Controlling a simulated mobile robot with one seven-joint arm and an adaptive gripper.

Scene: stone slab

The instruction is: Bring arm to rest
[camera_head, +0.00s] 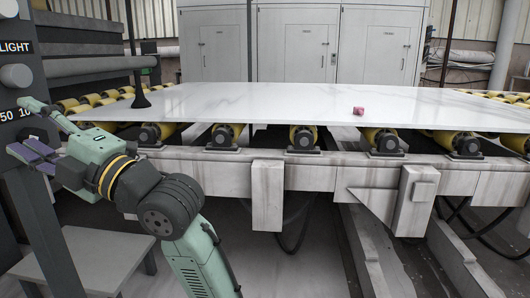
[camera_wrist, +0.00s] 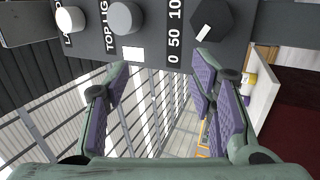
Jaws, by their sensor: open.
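My gripper (camera_head: 30,130) is at the far left in the head view, held in front of a dark control panel (camera_head: 15,60). In the wrist view my gripper (camera_wrist: 160,85) is open, with its purple-padded fingers apart and nothing between them. The wrist view shows the panel (camera_wrist: 150,30) just beyond the fingertips, with two round knobs and a dark hexagonal knob (camera_wrist: 208,22). My arm bends from the lower middle of the head view up to the left. I cannot tell whether a fingertip touches the panel.
A white stone slab (camera_head: 300,100) lies on yellow rollers (camera_head: 385,138) over a grey frame (camera_head: 330,170). A small reddish block (camera_head: 358,111) sits on the slab. A black stand (camera_head: 140,98) rises near its left end. A low grey table (camera_head: 90,255) stands below my arm.

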